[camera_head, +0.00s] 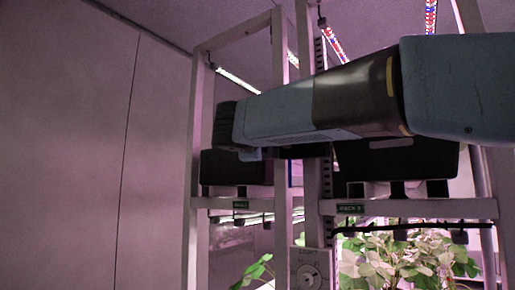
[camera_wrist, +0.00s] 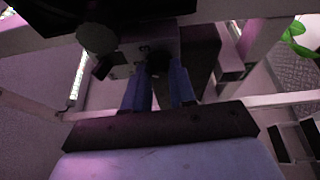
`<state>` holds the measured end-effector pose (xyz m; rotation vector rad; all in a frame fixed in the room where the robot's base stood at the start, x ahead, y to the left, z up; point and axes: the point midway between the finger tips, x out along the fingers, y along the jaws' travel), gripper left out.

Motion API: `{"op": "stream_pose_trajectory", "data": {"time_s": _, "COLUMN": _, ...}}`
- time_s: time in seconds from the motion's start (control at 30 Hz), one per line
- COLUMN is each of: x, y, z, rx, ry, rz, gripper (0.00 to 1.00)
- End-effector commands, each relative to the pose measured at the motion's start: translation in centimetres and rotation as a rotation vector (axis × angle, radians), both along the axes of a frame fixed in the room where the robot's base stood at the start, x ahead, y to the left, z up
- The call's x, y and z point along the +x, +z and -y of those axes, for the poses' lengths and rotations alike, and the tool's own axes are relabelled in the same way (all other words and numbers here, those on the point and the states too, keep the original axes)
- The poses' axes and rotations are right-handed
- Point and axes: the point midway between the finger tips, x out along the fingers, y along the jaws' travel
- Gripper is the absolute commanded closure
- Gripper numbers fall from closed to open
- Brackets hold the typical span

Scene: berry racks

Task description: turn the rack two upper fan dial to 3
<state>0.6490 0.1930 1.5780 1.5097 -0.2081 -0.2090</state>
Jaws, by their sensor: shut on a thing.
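My gripper (camera_wrist: 161,77) is at a small grey control box (camera_wrist: 137,49) in the wrist view. Its two blue fingers are closed around a dark knob on the box's near face, which I take to be the fan dial. The fingers hide most of the knob, and its pointer and numbers cannot be read. In the head view my arm runs from the right across the racks and hides this dial and the fingertips. A different dial, marked LIGHT (camera_head: 308,276), shows lower on the post.
A green sign (camera_head: 350,208) on the right rack's crossbar seems to read RACK 2. Dark box-like units (camera_head: 237,167) sit above the crossbars. Leafy plants (camera_head: 400,258) fill the lower right. A round grey part (camera_wrist: 98,38) lies left of my fingers. Bare wall is at left.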

Motion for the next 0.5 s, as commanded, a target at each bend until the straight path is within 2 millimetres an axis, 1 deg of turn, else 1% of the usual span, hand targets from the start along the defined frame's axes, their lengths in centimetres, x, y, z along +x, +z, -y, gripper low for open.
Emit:
{"op": "stream_pose_trajectory", "data": {"time_s": 0.03, "x": 0.12, "y": -0.56, "z": 0.15, "rx": 0.029, "ry": -0.005, "rz": 0.016, "gripper": 1.00}}
{"op": "stream_pose_trajectory", "data": {"time_s": 0.5, "x": 0.27, "y": -1.00, "z": -0.09, "rx": 0.339, "ry": -0.003, "rz": 0.257, "gripper": 1.00}}
